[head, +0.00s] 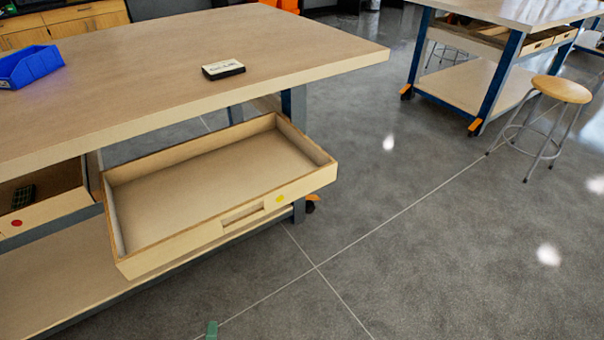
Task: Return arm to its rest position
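Only a small green tip (212,330) shows at the bottom edge of the head view, below the open drawer. It seems to be part of my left gripper; the rest is out of frame, so whether it is open or shut cannot be told. It appears apart from the drawer, over the grey floor. My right gripper and arm are not in view.
A wooden drawer (245,216) with a yellow dot is pulled out, empty, under the workbench (200,45). A red-dot drawer (50,208) holds a dark item. A blue bin (30,66) and black-and-white eraser (223,69) lie on top. Floor at right is clear before a stool (562,89).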

